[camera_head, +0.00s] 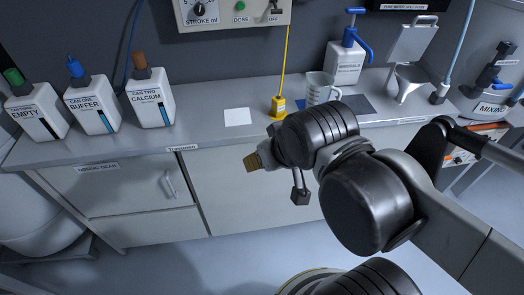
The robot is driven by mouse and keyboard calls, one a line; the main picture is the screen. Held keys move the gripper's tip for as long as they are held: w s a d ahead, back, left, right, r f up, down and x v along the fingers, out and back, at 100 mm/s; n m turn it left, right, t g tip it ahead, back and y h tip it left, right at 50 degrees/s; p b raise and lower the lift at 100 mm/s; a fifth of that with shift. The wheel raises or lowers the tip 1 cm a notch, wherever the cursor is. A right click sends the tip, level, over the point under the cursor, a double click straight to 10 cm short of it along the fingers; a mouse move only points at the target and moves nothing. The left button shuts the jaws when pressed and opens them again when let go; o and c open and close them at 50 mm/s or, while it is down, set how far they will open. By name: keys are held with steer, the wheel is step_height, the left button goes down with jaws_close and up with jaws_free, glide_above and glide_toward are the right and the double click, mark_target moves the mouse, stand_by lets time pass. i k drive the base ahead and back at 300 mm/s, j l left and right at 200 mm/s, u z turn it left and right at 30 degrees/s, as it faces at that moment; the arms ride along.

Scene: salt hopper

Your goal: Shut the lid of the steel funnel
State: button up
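The steel funnel (410,82) stands on the counter at the right back. Its lid (411,42) is a square grey plate with a handle along its top edge. The lid is open, standing up behind the funnel and leaning slightly. My gripper (276,180) is near the picture's middle, in front of the counter edge and well to the left of the funnel. Its fingers, one with a tan tip and one dark, are spread apart with nothing between them. The lid's hinge is too small to make out.
A clear measuring jug (319,88) and a white container with a blue pump (346,62) stand left of the funnel. A blue wand in a grey base (440,93) and the mixing vessel (488,102) are to its right. Several white cans (150,98) stand at left.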

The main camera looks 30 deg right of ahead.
mark_target(411, 41)
steer(key=z, duration=1.7)
